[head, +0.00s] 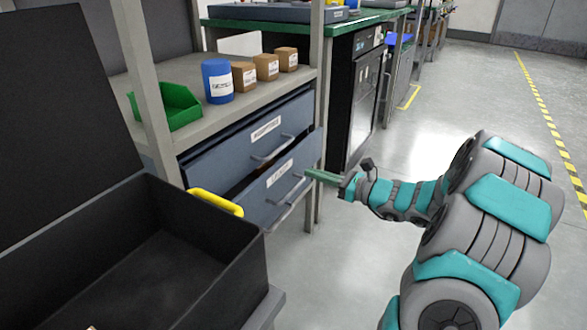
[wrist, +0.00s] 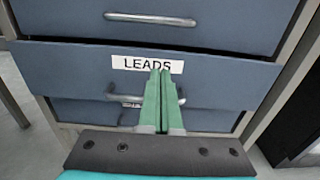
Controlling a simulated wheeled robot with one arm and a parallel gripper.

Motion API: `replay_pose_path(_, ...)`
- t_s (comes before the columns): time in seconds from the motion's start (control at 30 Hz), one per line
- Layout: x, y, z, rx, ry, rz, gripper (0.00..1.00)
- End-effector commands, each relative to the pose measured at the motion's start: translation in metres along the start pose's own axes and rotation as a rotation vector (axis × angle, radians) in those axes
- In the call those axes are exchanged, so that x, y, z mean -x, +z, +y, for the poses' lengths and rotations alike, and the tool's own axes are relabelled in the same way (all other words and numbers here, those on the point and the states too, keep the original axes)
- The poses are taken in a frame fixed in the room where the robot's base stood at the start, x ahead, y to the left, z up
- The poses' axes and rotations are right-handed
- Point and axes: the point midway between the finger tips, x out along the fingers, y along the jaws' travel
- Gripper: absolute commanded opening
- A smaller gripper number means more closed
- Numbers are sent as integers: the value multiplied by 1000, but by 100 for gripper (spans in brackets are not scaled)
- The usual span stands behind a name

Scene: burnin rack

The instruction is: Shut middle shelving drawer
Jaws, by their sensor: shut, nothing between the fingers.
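The middle drawer (head: 262,192) is blue-grey with a white label reading LEADS in the wrist view (wrist: 60,72). It stands out from the shelving unit, with a dark gap above its front in the head view. Its bar handle (wrist: 118,97) is partly hidden behind my fingers. My gripper (head: 308,173) has green fingers and is shut and empty. In the wrist view the fingertips (wrist: 160,72) overlap the drawer front at the label and handle. I cannot tell whether they touch it.
The top drawer (head: 240,148) sits above, and a lower drawer (wrist: 85,113) shows beneath. A black open case (head: 205,235) with a yellow handle (head: 215,202) stands in front at left. A green bin (head: 168,106) and blue canister (head: 217,80) are on the shelf. Floor at right is clear.

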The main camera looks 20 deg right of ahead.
Motion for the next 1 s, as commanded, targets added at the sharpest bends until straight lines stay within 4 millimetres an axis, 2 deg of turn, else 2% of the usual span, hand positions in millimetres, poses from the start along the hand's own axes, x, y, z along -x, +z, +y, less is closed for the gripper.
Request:
replay_pose_path(0.03, -11, -1, 1, 1, 5, 2, 0)
replay_pose_path(0.2, -40, -1, 1, 2, 4, 2, 0)
replay_pose_path(0.4, -61, 0, 0, 1, 1, 1, 0)
replay_pose_path(0.87, -67, 1, 0, 0, 0, -1, 0)
replay_pose_path(1.0, -74, 3, 1, 1, 3, -5, 0)
